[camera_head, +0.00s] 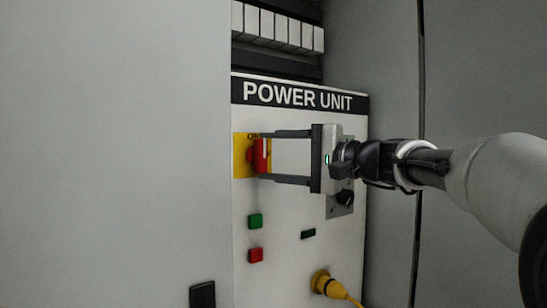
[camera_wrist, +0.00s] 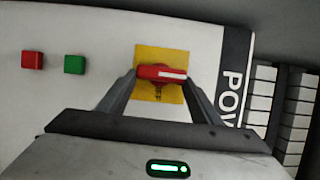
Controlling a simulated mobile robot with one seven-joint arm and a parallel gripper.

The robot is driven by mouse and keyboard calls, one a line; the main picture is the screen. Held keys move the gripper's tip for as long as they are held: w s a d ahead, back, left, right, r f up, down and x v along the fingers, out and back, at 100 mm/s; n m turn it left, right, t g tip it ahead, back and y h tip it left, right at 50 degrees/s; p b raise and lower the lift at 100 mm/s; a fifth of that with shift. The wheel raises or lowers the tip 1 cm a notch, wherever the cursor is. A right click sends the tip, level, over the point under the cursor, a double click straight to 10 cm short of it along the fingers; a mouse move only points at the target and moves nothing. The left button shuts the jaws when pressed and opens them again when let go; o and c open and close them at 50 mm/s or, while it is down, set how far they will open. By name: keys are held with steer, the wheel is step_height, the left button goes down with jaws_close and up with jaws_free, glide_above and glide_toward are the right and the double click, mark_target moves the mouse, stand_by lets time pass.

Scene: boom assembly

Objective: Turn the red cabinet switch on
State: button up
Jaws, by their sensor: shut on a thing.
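The red cabinet switch (camera_head: 261,158) sits on a yellow plate (camera_head: 240,158) on the panel marked POWER UNIT. Its handle stands upright in the head view, with its white mark in the upper part, below the partly hidden label ON. My gripper (camera_head: 262,156) reaches in from the right, one finger above and one below the switch, and is shut on it. In the wrist view the red switch (camera_wrist: 160,72) lies crosswise between the fingertips, its white mark towards the right, the side of the panel lettering. The fingers hide parts of the yellow plate.
A green button (camera_head: 255,221) and a red button (camera_head: 256,255) lie below the switch. A black knob (camera_head: 345,198) on a grey plate is partly behind my gripper. A yellow plug with cable (camera_head: 326,284) sticks out low. An open grey cabinet door (camera_head: 115,150) fills the left.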

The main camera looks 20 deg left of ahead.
steer(key=o, duration=1.1)
steer(key=shift+c, duration=0.2)
steer(key=v, duration=1.7)
steer(key=shift+d, duration=0.2)
